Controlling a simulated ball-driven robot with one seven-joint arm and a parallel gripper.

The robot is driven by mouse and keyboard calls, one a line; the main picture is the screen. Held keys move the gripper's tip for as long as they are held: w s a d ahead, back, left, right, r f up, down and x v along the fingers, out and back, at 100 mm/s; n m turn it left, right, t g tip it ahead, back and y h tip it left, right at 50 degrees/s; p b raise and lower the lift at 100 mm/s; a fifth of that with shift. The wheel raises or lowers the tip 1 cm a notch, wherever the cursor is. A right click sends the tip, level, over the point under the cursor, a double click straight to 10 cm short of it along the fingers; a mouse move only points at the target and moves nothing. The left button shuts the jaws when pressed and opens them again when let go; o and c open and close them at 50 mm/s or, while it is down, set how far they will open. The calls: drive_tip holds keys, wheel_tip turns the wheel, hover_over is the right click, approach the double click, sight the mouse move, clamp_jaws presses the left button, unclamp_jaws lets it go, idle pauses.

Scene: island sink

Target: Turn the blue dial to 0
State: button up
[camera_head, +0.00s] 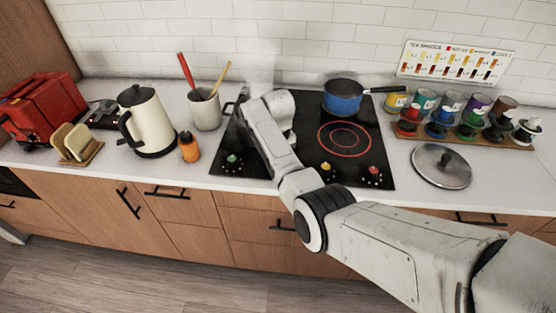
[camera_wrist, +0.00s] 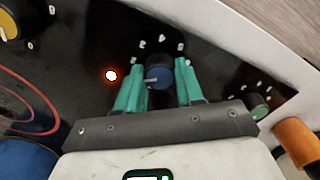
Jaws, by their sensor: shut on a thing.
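The blue dial (camera_wrist: 158,69) sits on the black hob (camera_head: 370,148) in the wrist view, with a pale pointer line toward the picture's left. White marks ring it, too small to read. My gripper (camera_wrist: 158,80) has its two teal fingers on either side of the dial and is shut on it. A light (camera_wrist: 111,75) glows orange-red beside the dial. In the head view my arm hides the blue dial and the gripper.
A green dial (camera_head: 232,159), a yellow dial (camera_head: 326,168) and a red dial (camera_head: 374,172) sit along the hob's front. A blue pot (camera_head: 343,98) stands at the back. An orange bottle (camera_head: 189,148) and a kettle (camera_head: 148,122) stand left; a lid (camera_head: 441,165) lies right.

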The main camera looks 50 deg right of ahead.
drive_tip(key=n, duration=0.5)
drive_tip(key=shift+w+r+n, duration=0.1)
drive_tip(key=shift+n, duration=0.2)
drive_tip(key=n, duration=0.5)
drive_tip(key=shift+n, duration=0.4)
drive_tip(key=o, duration=1)
drive_tip(key=shift+o, duration=0.2)
wheel_tip(320, 180, up, 11)
drive_tip(key=b, duration=0.1)
drive_tip(key=shift+b, duration=0.4)
drive_tip(key=shift+f, duration=0.2)
